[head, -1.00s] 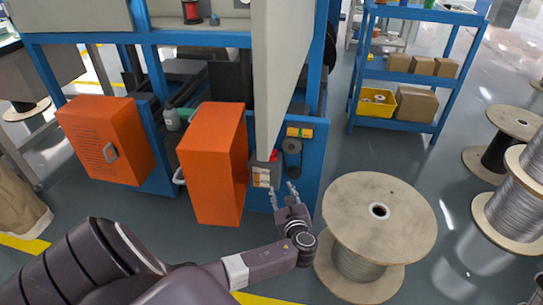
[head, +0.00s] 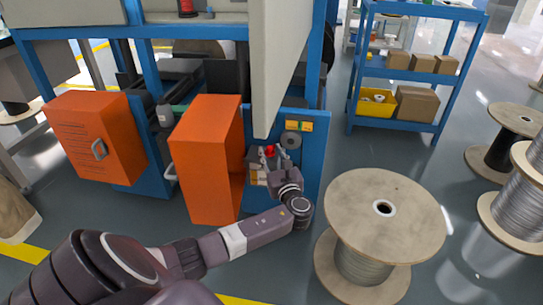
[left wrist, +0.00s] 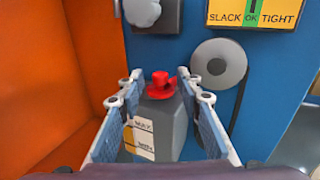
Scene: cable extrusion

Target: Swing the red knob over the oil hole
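The red knob (left wrist: 160,86) sits on top of a grey oil container (left wrist: 178,126) with a MAX label on its front. In the head view the red knob (head: 269,151) shows small at my fingertips, beside the open orange door. My left gripper (head: 278,157) is open, with its fingers pointing at the container. In the left wrist view my left gripper (left wrist: 160,91) has one finger on each side of the knob, with gaps to both. I cannot make out the oil hole. My right gripper is not in view.
The orange door (head: 205,165) stands open just left of my gripper. A grey wheel (left wrist: 219,63) and the SLACK/TIGHT gauge (left wrist: 265,12) are on the blue panel to the right. A star-shaped knob (left wrist: 141,10) is above. A large cable spool (head: 380,215) stands to the right.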

